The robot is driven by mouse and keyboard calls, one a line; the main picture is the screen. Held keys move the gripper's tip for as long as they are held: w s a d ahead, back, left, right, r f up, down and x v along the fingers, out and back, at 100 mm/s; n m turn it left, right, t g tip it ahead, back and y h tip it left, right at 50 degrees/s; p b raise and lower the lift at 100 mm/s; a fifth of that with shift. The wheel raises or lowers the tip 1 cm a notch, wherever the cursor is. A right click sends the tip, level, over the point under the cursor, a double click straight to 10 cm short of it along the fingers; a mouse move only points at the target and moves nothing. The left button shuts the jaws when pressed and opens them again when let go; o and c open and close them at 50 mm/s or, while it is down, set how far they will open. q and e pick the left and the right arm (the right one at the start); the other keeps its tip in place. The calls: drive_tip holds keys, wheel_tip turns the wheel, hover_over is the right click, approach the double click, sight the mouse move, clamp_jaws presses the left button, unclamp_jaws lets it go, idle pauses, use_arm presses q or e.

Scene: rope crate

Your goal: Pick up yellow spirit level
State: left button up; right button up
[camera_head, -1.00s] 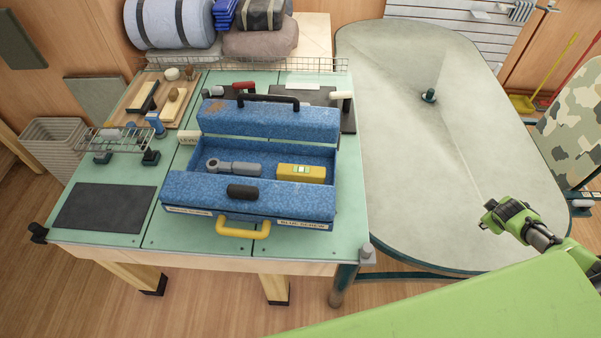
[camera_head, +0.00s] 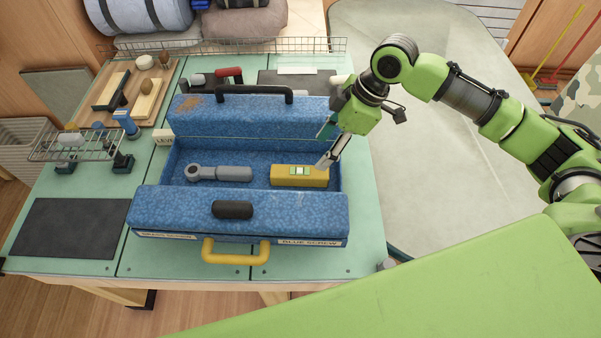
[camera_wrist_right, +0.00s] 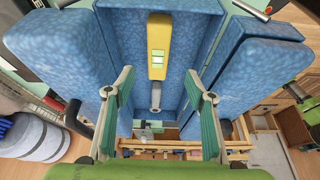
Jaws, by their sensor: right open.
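The yellow spirit level (camera_head: 290,177) lies in the open blue toolbox (camera_head: 170,212), at the right end of its middle compartment. In the right wrist view the level (camera_wrist_right: 158,35) shows beyond the fingers, its end toward them. My right gripper (camera_head: 328,150) is above the right end of the toolbox, its finger overlapping the level's right end in the head view. In the right wrist view the fingers (camera_wrist_right: 160,90) stand wide apart with nothing between them. I cannot tell whether a finger touches the level. My left gripper is not in view.
A grey wrench-like tool (camera_head: 218,173) lies left of the level in the same compartment. The toolbox has dark handles on both lids and a yellow handle (camera_head: 235,251) in front. A wire rack (camera_head: 75,147) and dark mat (camera_head: 70,228) are at left.

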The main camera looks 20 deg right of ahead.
sight(305, 173)
drive_tip(key=x, duration=0.3)
drive_tip(key=p+x, duration=0.1)
drive_tip(key=x, duration=0.2)
drive_tip(key=shift+s+f, duration=0.15)
drive_tip(key=shift+f, duration=0.25)
drive_tip(key=shift+a+f+p, duration=0.35)
drive_tip(key=shift+f+p, duration=0.1)
drive_tip(key=shift+f, duration=0.05)
drive_tip(key=p+x, duration=0.1)
drive_tip(key=x, duration=0.2)
drive_tip(key=shift+a+f, duration=0.15)
drive_tip(key=shift+f, duration=0.05)
drive_tip(key=shift+w+a+f+p, duration=0.15)
drive_tip(key=shift+w+f+p, duration=0.15)
drive_tip(key=shift+f, duration=0.15)
clamp_jaws()
